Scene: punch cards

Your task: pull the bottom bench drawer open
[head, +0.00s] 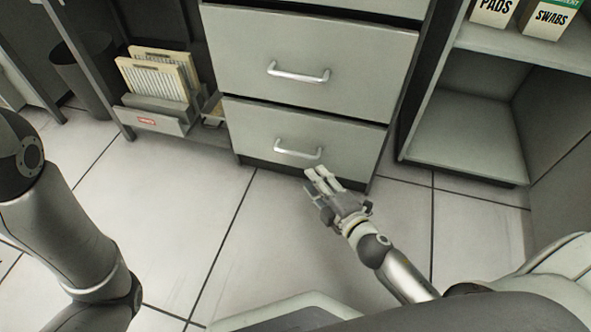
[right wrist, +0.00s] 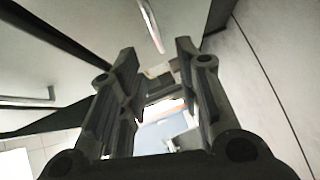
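The bottom bench drawer (head: 345,145) is a pale grey front low in the bench, and it looks shut, flush with the drawer above. Its silver bar handle (head: 298,154) is at the middle of the front. My right gripper (head: 316,178) is just below and right of that handle in the head view, and looks apart from it. In the right wrist view its two fingers (right wrist: 155,65) are spread with nothing between them, and a silver handle (right wrist: 151,24) shows beyond the fingertips. My left arm is at the left edge of the head view; its gripper is out of view.
The upper drawer (head: 345,55) with its own handle (head: 298,73) is shut. A file holder (head: 155,118) with cards stands left of the bench. An open shelf (head: 465,140) is at the right, and a dark bin (head: 88,75) at the left. The tiled floor in front is clear.

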